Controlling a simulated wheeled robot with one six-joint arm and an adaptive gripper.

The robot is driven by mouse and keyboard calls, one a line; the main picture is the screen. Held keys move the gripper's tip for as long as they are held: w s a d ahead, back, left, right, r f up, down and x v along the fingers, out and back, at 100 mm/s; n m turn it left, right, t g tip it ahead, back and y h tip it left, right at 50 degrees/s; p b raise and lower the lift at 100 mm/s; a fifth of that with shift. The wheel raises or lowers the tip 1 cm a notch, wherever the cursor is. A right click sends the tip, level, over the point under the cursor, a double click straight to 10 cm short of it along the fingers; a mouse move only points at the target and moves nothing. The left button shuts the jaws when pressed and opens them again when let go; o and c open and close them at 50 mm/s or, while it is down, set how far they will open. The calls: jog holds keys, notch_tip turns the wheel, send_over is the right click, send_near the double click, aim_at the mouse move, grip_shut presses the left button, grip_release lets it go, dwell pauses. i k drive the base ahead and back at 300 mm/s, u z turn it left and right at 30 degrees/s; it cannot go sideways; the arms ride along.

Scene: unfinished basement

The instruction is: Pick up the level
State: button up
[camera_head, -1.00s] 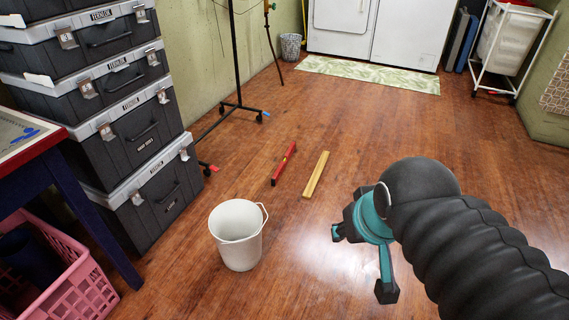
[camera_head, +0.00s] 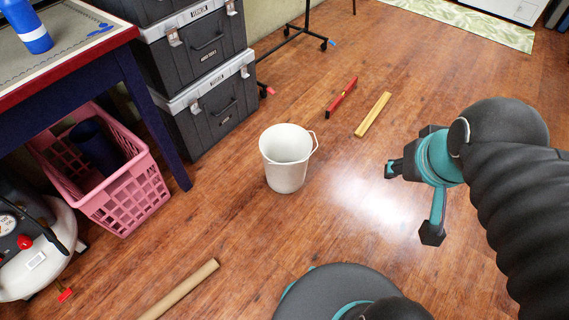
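A red bar with a small yellowish spot near its middle, which looks like the level (camera_head: 342,97), lies on the wooden floor beyond the white bucket. A yellow wooden strip (camera_head: 373,114) lies just to its right, roughly parallel and apart from it. My gripper (camera_head: 412,203) hangs at the right of the picture with its teal and black fingers spread wide. It is open and empty, nearer to me than the level and to its right. Nothing covers the level.
A white bucket (camera_head: 286,160) stands between me and the level. Stacked grey cases (camera_head: 213,105), a pink crate (camera_head: 123,195) and a blue-legged table (camera_head: 148,100) line the left. A cardboard-coloured tube (camera_head: 182,289) lies in front. A stand's wheeled foot (camera_head: 322,45) is behind the level. Open floor lies right.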

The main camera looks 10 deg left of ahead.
aim_at(335, 104)
jog(key=z, duration=0.25)
jog(key=i, duration=2.65)
jog(key=u, duration=0.45)
